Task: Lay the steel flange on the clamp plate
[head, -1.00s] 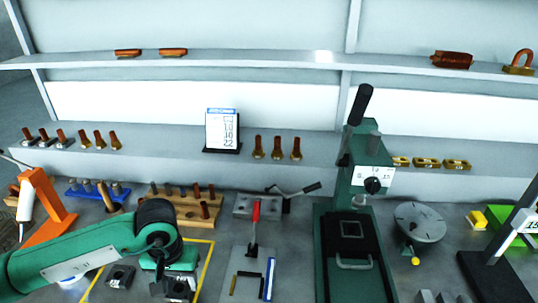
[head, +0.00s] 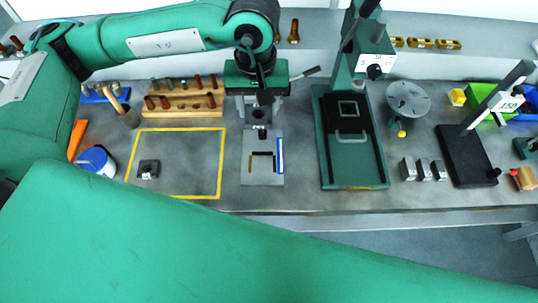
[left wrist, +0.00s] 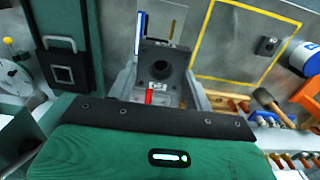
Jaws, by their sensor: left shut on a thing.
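The steel flange (left wrist: 160,66) is a dark square piece with a round hub and hole. It sits between the fingers of my left gripper (left wrist: 160,85) in the left wrist view. In the head view my left gripper (head: 261,112) points down behind the clamp plate (head: 251,178), a grey plate with dark edge strips and a blue strip on its right. The plate also shows in the left wrist view (left wrist: 172,22), beyond the flange. The flange is above the fixture; its height is hard to tell. The clamp's red handle (left wrist: 149,96) shows between the fingers. My right gripper is not seen.
A similar dark piece (head: 148,170) lies inside the yellow outline (head: 222,165) on the bench. A green press (head: 385,165) stands right of the clamp plate. A wooden peg rack (head: 185,112) is behind the outline. The bench inside the outline is mostly free.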

